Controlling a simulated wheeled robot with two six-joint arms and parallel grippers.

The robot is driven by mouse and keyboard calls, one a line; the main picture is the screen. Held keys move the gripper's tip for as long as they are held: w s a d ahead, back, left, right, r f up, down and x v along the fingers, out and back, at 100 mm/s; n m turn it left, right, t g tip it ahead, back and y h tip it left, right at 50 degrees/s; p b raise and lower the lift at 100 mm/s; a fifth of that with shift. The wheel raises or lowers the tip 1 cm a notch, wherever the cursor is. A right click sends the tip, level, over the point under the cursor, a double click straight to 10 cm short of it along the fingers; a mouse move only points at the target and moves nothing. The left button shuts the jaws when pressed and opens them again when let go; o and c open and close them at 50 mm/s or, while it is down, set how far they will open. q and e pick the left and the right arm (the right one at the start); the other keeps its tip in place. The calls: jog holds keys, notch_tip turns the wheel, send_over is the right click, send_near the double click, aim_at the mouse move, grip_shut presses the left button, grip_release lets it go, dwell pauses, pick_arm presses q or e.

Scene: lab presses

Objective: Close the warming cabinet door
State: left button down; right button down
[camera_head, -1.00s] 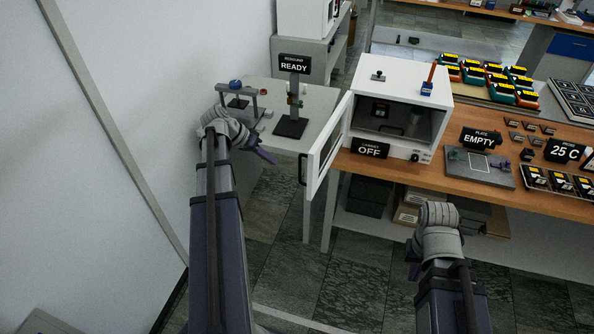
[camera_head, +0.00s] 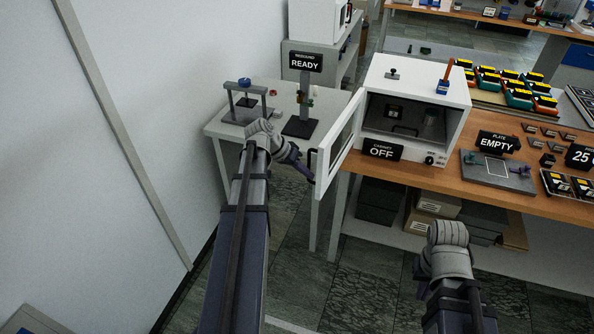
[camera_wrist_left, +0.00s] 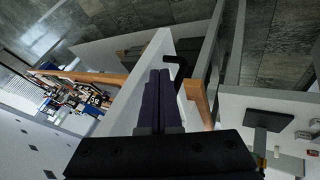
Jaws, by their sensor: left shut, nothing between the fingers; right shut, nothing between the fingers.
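The warming cabinet (camera_head: 418,105) is a white box on the wooden bench, with its front open and dark inside. Its door (camera_head: 339,143) is swung wide open to the left, a white framed panel with a window. A dark handle is on the door's outer side, near the free edge. My left gripper (camera_head: 307,174) is shut and empty, close to the outer side of the door near the handle. In the left wrist view its purple fingers (camera_wrist_left: 158,98) are together in front of the white door panel; contact is unclear. My right gripper (camera_head: 420,270) is shut, low in front of the bench, largely hidden by its wrist.
An OFF sign (camera_head: 382,150) stands at the cabinet's front. An EMPTY sign (camera_head: 498,143) and a plate (camera_head: 480,180) lie to the right. A white side table (camera_head: 230,130) with stands is behind my left arm. Open floor lies before the bench.

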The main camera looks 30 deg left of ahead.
pick_arm(q)
jog(key=shift+d, duration=0.3)
